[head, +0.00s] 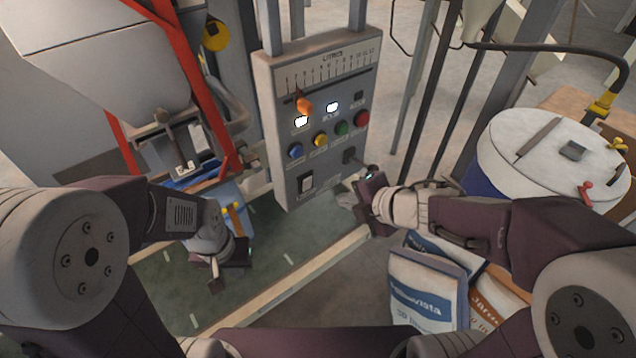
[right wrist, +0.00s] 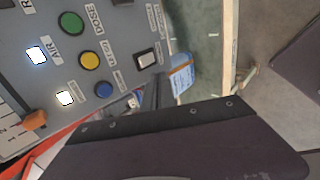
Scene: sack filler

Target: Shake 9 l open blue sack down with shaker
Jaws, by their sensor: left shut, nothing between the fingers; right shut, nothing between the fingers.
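The blue sack (head: 228,192) is at the left under the filling spout, partly hidden behind my left arm; its fill cannot be seen. A blue and white part of it seems to show in the right wrist view (right wrist: 182,75). The grey control panel (head: 330,125) has a blue button (head: 295,150), yellow button (head: 320,139), green button (head: 341,128) and red button (head: 361,118). I cannot read which one is the shaker. My left gripper (head: 230,266) is shut and empty, low in front of the sack. My right gripper (head: 364,184) is shut and empty, beside the panel's lower right edge.
An orange slider (head: 304,105) sits on the panel's litre scale, above two lit white lamps. A rocker switch (head: 306,183) is at the panel's lower left. A white-lidded drum (head: 540,145) and printed sacks (head: 425,290) stand at the right. Red frame bars flank the spout.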

